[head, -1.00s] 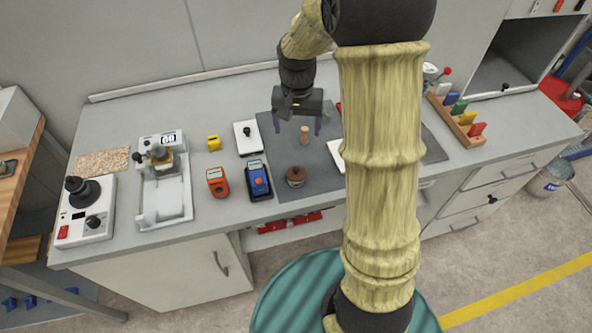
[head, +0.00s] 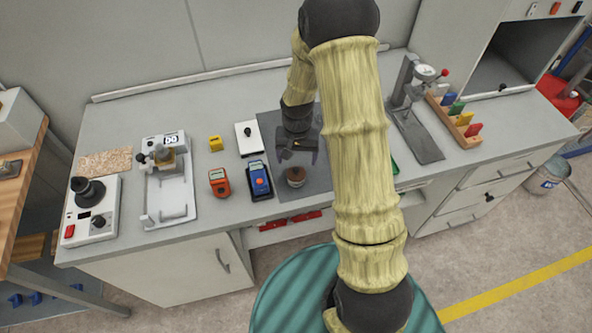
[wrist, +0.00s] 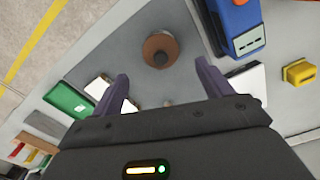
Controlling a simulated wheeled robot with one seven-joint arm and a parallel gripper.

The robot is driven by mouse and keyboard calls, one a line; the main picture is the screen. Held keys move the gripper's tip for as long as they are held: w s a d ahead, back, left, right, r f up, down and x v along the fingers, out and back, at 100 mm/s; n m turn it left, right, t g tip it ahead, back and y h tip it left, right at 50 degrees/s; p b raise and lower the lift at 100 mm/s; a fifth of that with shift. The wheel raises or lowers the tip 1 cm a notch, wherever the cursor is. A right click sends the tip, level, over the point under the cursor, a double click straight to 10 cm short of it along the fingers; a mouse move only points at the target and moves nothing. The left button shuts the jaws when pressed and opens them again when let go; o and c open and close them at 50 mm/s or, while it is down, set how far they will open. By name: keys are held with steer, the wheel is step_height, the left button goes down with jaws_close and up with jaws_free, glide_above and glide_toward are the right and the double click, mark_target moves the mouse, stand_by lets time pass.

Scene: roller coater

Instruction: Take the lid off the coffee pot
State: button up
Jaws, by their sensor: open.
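A small round brown pot (head: 296,177), which I take for the coffee pot, stands on the dark grey mat (head: 292,191) near the bench's front edge. In the wrist view the pot (wrist: 160,50) is seen from above, with a darker knob (wrist: 160,58) in the middle of its brown top, so the lid appears to be on. My gripper (head: 299,158) is open and empty, just behind and above the pot. In the wrist view the pot lies just beyond the fingertips (wrist: 162,73), roughly centred between them and apart from both.
A blue meter (head: 258,180) and an orange one (head: 219,182) stand close left of the pot. A white plate with a black knob (head: 249,138) lies behind them. A dial gauge stand (head: 410,100) is at the right. My arm hides part of the mat.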

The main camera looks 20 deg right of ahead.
mark_target(296, 169)
steer(key=shift+f, duration=0.2)
steer(key=shift+s+f+p, duration=0.1)
steer(key=shift+f+p, duration=0.45)
steer(key=shift+f, duration=0.05)
steer(key=shift+a+f+p, duration=0.1)
steer(key=shift+f+p, duration=0.6)
steer(key=shift+f, duration=1.25)
steer(key=c, duration=1.4)
jaws_close()
steer(key=shift+s, duration=0.1)
